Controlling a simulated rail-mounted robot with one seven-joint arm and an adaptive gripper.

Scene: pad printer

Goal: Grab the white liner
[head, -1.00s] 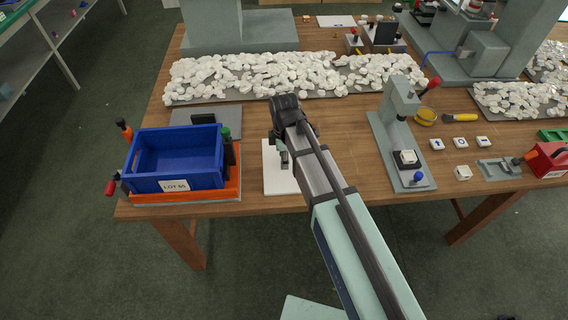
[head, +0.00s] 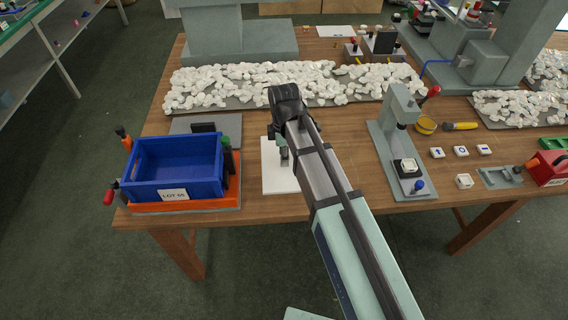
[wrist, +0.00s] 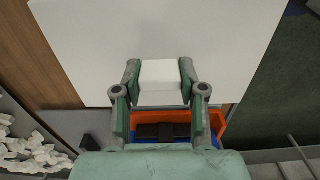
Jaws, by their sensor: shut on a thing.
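The white liner is a flat white panel (head: 275,180), partly hidden under my gripper in the head view, between the blue box and the small grey press. In the wrist view the liner (wrist: 160,30) fills much of the upper picture. A small white block (wrist: 160,82) stands out from its face, and my gripper (wrist: 160,85) is shut on this block, one finger on each side. My gripper also shows in the head view (head: 282,150), above the liner. The liner looks slightly raised off the table; the gap beneath is hidden.
The blue box (head: 177,165) in an orange tray (head: 190,207) stands close on the left. The grey press (head: 388,150) stands on the right. A long heap of white pieces (head: 250,85) lies behind. Wood is clear between liner and press.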

